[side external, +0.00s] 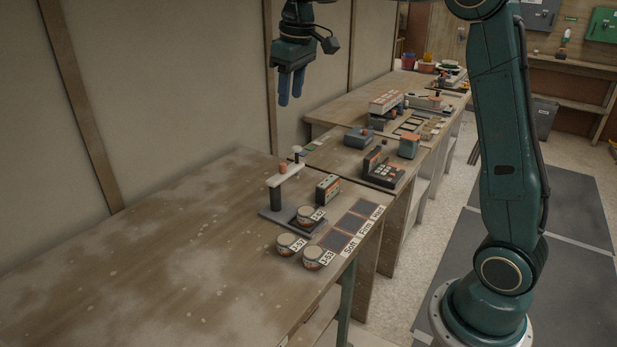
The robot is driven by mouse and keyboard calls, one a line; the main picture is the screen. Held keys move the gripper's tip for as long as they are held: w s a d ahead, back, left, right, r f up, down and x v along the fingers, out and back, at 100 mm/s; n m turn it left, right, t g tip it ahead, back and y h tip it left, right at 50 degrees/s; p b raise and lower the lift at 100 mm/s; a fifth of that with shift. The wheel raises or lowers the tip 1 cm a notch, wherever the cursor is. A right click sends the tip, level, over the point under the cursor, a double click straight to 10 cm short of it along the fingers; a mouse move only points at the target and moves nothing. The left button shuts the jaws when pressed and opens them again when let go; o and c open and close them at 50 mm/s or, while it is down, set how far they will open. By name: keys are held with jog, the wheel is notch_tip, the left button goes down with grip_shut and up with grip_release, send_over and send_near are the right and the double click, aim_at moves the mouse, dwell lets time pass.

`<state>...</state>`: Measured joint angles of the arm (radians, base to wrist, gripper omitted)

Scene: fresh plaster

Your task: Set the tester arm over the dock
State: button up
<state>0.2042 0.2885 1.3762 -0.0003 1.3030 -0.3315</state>
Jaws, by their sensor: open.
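The tester stands on the table, with a dark post (276,198) on a dark base plate (274,218). Its pale tester arm (288,175) reaches from the post toward the back right, with an orange knob (283,169) on top and a small pale-topped part (297,151) near the far end. A round labelled tub (306,214) sits at the plate's right part, which looks like the dock; the arm appears to point away from this tub. My gripper (290,92) is open and empty, blue fingers down, high above and behind the tester, touching nothing.
Two more labelled tubs (286,243) (314,257) stand in front of the plate. Dark squares labelled Soft, Firm and Hard (349,224) line the table's right edge. The left tabletop (150,250) is clear.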

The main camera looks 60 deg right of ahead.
jog(key=w+d+f+g, duration=0.1)
jog(key=w+d+f, duration=0.3)
jog(key=w, duration=0.2)
jog(key=g, duration=0.1)
send_over(282, 164)
notch_tip(282, 164, down, 7)
jog(key=shift+d+f+n, duration=0.1)
jog(key=shift+f+n, duration=0.1)
jog(key=shift+n, duration=0.2)
jog(key=shift+f, duration=0.15)
jog(key=shift+f, duration=6.75)
grip_shut()
